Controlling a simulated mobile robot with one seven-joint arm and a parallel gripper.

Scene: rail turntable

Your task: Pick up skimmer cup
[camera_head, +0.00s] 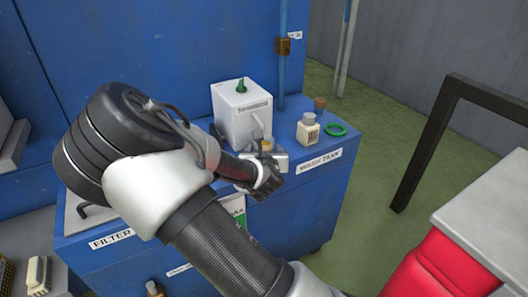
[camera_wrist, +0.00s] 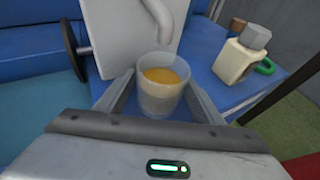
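The skimmer cup (camera_wrist: 162,95) is a small translucent cup with orange liquid in it. In the wrist view it stands upright below the spout (camera_wrist: 158,22) of a white box. My gripper (camera_wrist: 162,85) has one finger on each side of the cup, close to its wall. The fingers look open around it, with no clear grip showing. In the head view the cup (camera_head: 267,145) shows only partly beyond my gripper (camera_head: 266,155), whose fingers are mostly hidden.
The white box (camera_head: 242,115) with a green knob stands just behind the cup on the blue tank top (camera_head: 352,145). A cream bottle (camera_head: 308,130), a small brown item (camera_head: 320,103) and a green ring (camera_head: 336,129) lie to the right. A grey table (camera_head: 490,215) stands at far right.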

